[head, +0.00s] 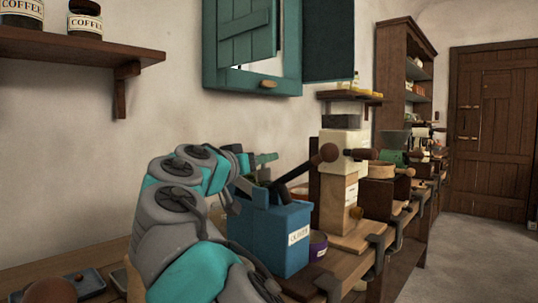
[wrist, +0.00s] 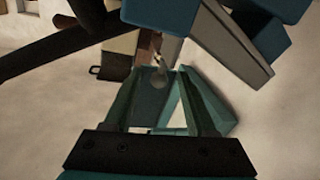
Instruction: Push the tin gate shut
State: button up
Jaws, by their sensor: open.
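A blue tin (head: 285,238) with a white label stands on the wooden counter in the head view. Blue pieces (head: 248,192) and a dark bar (head: 298,172) show at its top; I cannot tell which part is the gate or how far it stands open. My gripper (head: 264,162) is behind and above the tin, partly hidden by my arm. In the wrist view my gripper (wrist: 178,90) has its teal fingers apart, with nothing clearly held. Blue and grey parts and a dark bar (wrist: 55,42) are close ahead; contact cannot be told.
A cream and wooden appliance (head: 343,150) with brown knobs stands right of the tin. A small purple pot (head: 317,246) is beside the tin. Clamps line the counter's front edge. A teal shutter (head: 248,38) hangs on the wall above. The floor at right is clear.

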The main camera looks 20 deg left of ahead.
jog(key=shift+w+d+p, duration=0.25)
jog(key=shift+w, duration=0.9)
jog(key=shift+w+d+p, duration=0.2)
jog(key=shift+w+d, duration=0.05)
jog(key=shift+w, duration=0.85)
jog(key=shift+c, duration=0.3)
grip_shut()
